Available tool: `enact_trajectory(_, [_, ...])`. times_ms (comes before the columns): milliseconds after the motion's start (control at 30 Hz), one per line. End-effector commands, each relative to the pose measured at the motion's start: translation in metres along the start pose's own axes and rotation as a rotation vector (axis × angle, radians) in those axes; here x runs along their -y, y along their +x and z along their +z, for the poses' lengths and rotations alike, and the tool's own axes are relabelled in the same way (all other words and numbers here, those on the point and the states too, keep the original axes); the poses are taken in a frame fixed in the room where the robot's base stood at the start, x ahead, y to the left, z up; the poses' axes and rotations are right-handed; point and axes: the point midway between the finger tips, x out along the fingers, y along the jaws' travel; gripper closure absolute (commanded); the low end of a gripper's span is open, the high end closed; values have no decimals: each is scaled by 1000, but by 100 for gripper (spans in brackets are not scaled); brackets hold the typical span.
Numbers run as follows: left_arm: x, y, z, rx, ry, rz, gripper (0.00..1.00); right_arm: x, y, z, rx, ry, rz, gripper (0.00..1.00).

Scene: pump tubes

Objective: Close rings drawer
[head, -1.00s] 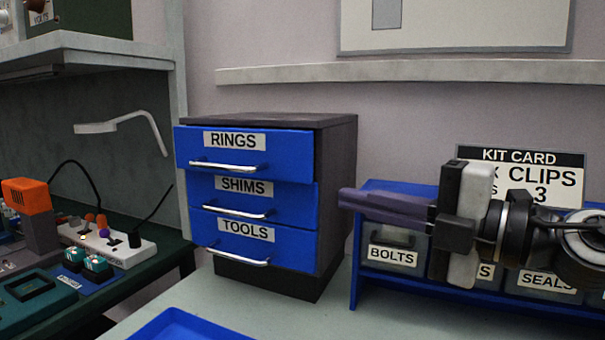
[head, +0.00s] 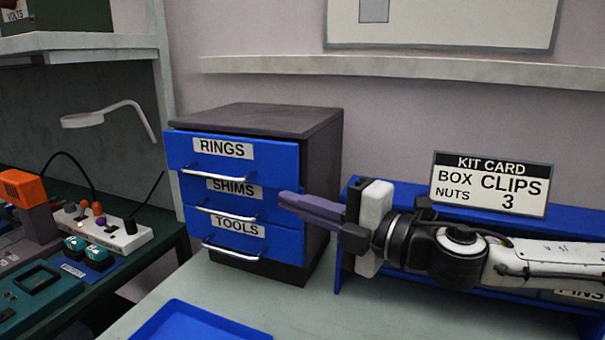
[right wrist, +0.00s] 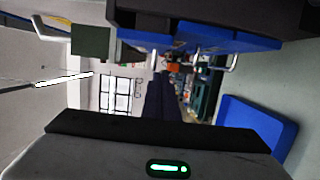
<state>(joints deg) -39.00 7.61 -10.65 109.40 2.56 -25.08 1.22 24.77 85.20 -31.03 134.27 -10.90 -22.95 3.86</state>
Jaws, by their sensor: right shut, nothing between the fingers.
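The blue RINGS drawer (head: 270,158) is the top one in the dark cabinet (head: 318,150). Its front stands out a little farther than the SHIMS drawer (head: 275,200) and the TOOLS drawer (head: 285,243) below it. It has a silver bar handle (head: 225,177). My right gripper (head: 286,198) is shut and empty. Its fingertips point left and overlap the right edge of the SHIMS drawer in the head view; contact cannot be told. In the right wrist view the shut fingers (right wrist: 165,85) lie below the drawer fronts, which show sideways at the top. My left gripper is out of view.
A blue rack (head: 350,215) stands right of the cabinet, mostly behind my right arm. A blue tray (head: 200,322) lies on the table in front. A power strip (head: 115,235) is on the bench at left.

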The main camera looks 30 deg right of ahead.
Motion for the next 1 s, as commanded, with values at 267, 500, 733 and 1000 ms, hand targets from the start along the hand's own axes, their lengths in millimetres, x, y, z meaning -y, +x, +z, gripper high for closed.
enact_trajectory(267, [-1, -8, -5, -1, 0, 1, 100, 1, 14, 27, 0, -4, -2, 100])
enact_trajectory(500, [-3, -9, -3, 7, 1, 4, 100, 1, 17, 37, -4, -3, -2, 100])
enact_trajectory(733, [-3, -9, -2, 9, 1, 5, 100, 0, 16, 37, -4, -3, -2, 100])
enact_trajectory(1000, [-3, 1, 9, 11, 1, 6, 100, 4, 16, 60, 1, -5, -2, 100])
